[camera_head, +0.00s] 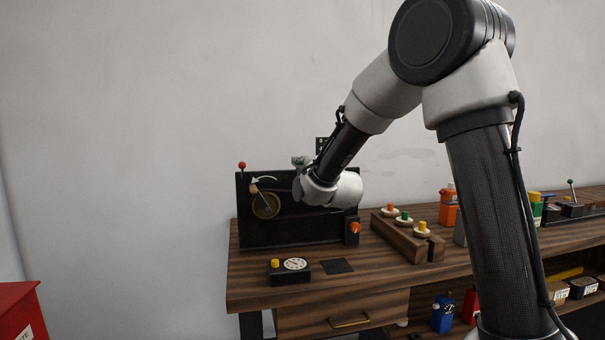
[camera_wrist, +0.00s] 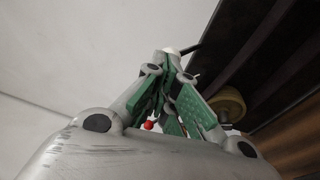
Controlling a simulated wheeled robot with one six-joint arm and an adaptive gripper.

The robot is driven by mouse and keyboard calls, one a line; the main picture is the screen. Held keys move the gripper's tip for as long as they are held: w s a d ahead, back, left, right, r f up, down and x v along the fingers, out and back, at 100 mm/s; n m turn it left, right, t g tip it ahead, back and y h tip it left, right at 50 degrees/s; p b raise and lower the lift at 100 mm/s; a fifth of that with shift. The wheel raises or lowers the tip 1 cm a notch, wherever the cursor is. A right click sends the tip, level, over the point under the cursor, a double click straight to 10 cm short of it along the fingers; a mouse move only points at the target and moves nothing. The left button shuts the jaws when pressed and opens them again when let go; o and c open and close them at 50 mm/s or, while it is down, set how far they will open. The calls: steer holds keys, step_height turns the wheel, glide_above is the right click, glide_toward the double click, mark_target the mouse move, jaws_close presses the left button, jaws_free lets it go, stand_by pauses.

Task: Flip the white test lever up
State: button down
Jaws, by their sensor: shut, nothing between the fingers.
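The black dynamo panel (camera_head: 295,230) stands on the wooden bench in the head view. It carries a brass wheel (camera_head: 266,206) with a crank and a curved white arrow. My gripper (camera_wrist: 170,68) is shut and empty in the wrist view, its green-padded fingers drawn together. A small white rounded end (camera_wrist: 169,50) shows just beyond the fingertips, near a thin dark rod that runs toward the panel. It may be the white test lever; whether the fingers touch it I cannot tell. In the head view my wrist is in front of the panel's right part and hides what is there.
A red-ball lever (camera_head: 242,166) rises at the panel's left top, and an orange knob (camera_head: 355,228) is at its lower right. A small gauge box (camera_head: 290,269) sits in front. A wooden block with colored buttons (camera_head: 408,237) stands to the right.

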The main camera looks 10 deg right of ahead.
steer(key=w+r+g, duration=0.2)
steer(key=w+r, duration=0.3)
steer(key=r, duration=0.1)
steer(key=shift+r+m+g, duration=0.15)
steer(key=shift+m+g, duration=0.15)
steer(key=shift+g, duration=0.1)
